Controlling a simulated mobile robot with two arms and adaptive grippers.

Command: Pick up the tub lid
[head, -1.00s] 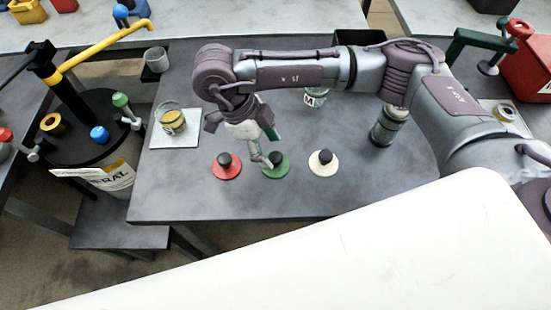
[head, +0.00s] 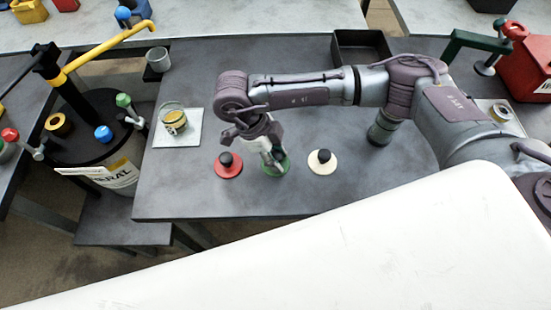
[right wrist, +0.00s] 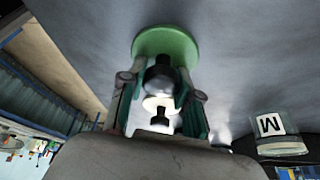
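Three round lids with black knobs lie on the grey table: a red lid (head: 229,171), a green lid (head: 285,169) and a cream lid (head: 323,169). My right gripper (head: 272,162) is low over the green lid and partly covers it. In the right wrist view the green lid (right wrist: 165,42) lies flat and its dark knob (right wrist: 160,76) sits between my spread fingers. The fingers look open; contact with the knob is not clear. My left gripper is out of view.
A glass with yellow contents (head: 174,120) stands on a white plate (head: 177,140). A drum with a yellow-handled pump (head: 110,50) stands left. The table front is clear.

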